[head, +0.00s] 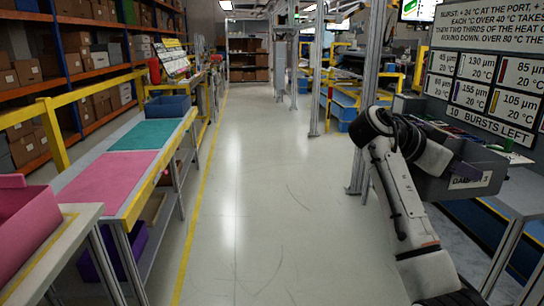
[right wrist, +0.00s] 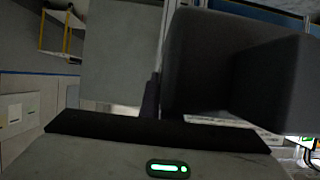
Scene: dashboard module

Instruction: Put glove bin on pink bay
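The pink bay (head: 103,185) is a bare pink mat on the yellow-edged bench at left. A grey bin (head: 455,184) with a white label is at the right; the label is too small to read surely. A pink bin (head: 28,228) stands at the lower left, cut by the frame edge. No marking shows surely which is the glove bin. My right gripper (head: 464,168) is at the grey bin. In the right wrist view, a dark finger (right wrist: 151,96) is against the grey bin's wall (right wrist: 195,65); its grip is hidden. My left gripper is not in view.
A teal mat (head: 150,134) lies beyond the pink one, then a blue bin (head: 167,107). A purple bin (head: 112,250) is under the bench. The aisle floor (head: 250,190) is clear. Metal posts and an information screen (head: 485,80) stand at right.

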